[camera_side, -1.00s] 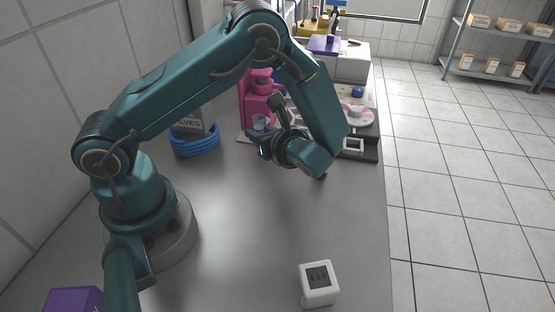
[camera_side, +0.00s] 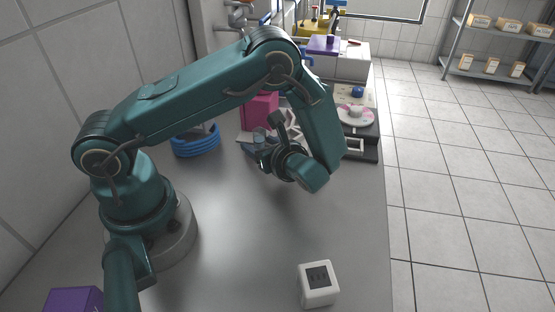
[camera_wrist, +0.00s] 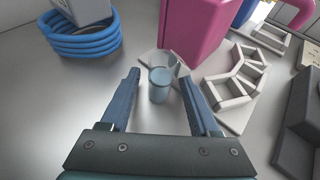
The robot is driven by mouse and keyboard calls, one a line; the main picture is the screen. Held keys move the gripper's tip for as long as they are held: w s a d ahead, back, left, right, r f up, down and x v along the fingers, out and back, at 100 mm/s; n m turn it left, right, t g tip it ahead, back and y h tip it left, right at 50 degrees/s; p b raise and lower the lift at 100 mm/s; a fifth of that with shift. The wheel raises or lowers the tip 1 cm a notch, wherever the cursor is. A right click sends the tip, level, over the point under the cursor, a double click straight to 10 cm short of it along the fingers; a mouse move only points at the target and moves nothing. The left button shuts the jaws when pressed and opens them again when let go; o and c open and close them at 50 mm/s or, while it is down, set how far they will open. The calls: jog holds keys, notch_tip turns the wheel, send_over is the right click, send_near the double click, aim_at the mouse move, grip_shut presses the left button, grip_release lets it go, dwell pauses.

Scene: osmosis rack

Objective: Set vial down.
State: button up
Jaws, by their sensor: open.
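The vial is a small clear cylinder with pale blue contents. In the wrist view the vial (camera_wrist: 159,88) is upright between the two blue fingers of my gripper (camera_wrist: 159,74). The fingers are spread, with a visible gap on each side of the vial. Its base appears to be at the grey bench top, by the edge of a light plate; exact contact is hard to tell. In the side view the vial (camera_side: 260,134) shows just behind my gripper (camera_side: 262,156), whose fingers are partly hidden by my wrist.
A pink block (camera_wrist: 190,30) stands close behind the vial. A pale open-framed rack (camera_wrist: 236,80) is to its right, and a blue coiled hose (camera_wrist: 85,42) to the left. A white cube device (camera_side: 318,284) sits near the front. The middle bench is clear.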

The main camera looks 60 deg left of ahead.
jog(key=shift+r, duration=0.1)
jog(key=shift+d+r, duration=0.1)
jog(key=shift+d, duration=0.1)
jog(key=v, duration=1)
jog(key=shift+d, duration=0.3)
jog(key=shift+s+d+r, duration=0.1)
jog(key=shift+d+r, duration=0.25)
jog(key=shift+d, duration=0.05)
jog(key=shift+s+a+r+n+h, duration=0.1)
jog(key=shift+s+r+n+h, duration=0.05)
jog(key=shift+r+n+h, duration=0.2)
jog(key=s+d+r+n+t+h, duration=0.1)
jog(key=s+r+n+h, duration=0.3)
jog(key=n, duration=0.5)
jog(key=s+d+r+n+t+h, duration=0.1)
jog(key=s+r+n+t+h, duration=0.2)
jog(key=s+r+n+h, duration=0.2)
jog(key=r+n+h, duration=0.1)
jog(key=n+h, duration=0.2)
jog(key=n, duration=0.1)
jog(key=shift+s+d+r+t+h, duration=0.15)
jog(key=shift+d+t+h, duration=0.05)
jog(key=shift+t+h, duration=0.15)
